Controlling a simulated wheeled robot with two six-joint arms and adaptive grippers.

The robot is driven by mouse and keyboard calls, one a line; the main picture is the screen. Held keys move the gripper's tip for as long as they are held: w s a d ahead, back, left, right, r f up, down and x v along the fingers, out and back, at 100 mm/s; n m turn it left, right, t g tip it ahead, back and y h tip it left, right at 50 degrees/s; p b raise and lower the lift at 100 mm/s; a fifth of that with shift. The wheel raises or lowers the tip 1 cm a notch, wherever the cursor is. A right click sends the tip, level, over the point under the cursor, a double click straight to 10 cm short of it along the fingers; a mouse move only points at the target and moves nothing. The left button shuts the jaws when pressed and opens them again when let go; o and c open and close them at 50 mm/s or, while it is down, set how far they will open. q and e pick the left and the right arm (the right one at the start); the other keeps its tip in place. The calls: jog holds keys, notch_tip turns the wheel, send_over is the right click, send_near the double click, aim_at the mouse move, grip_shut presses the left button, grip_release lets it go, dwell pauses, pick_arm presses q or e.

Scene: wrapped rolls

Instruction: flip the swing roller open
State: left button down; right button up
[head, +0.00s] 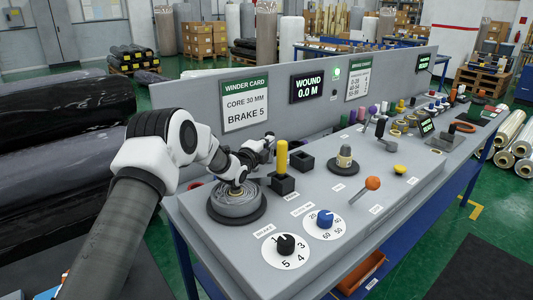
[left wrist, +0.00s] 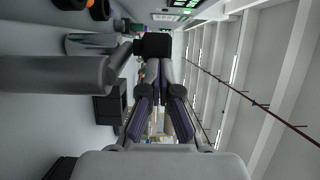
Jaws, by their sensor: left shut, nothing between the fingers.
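My left gripper (head: 268,141) is shut and empty above the near left of the bench. Its fingers also show in the left wrist view (left wrist: 161,105). No part is clearly marked as the swing roller. A yellow upright cylinder (head: 282,155) on a black block stands just right of the gripper in the head view; I cannot tell whether they touch. A grey cylinder (left wrist: 50,75) lies across the left of the left wrist view, beside the fingers. A grey strip roll (head: 236,203) on a dark disc sits below the gripper, partly covered by my arm.
An open black box (head: 303,163), a knob on a dark disc (head: 344,157) and an orange-ball lever (head: 372,184) stand further right. Black (head: 286,244) and blue (head: 325,219) dials sit in front. An upright panel (head: 215,86) closes the back of the bench.

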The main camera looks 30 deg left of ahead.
pick_arm(q)
jog(key=shift+w+r, duration=0.25)
jog(key=shift+r, duration=0.35)
jog(key=shift+a+r, duration=0.1)
jog(key=shift+r, duration=0.05)
jog(key=shift+s+f, duration=0.3)
jog(key=shift+s, duration=0.05)
jog(key=s, duration=1.1)
jog(key=shift+s+a+f+b, duration=0.2)
jog(key=shift+s+f+b, duration=0.1)
jog(key=shift+f, duration=0.05)
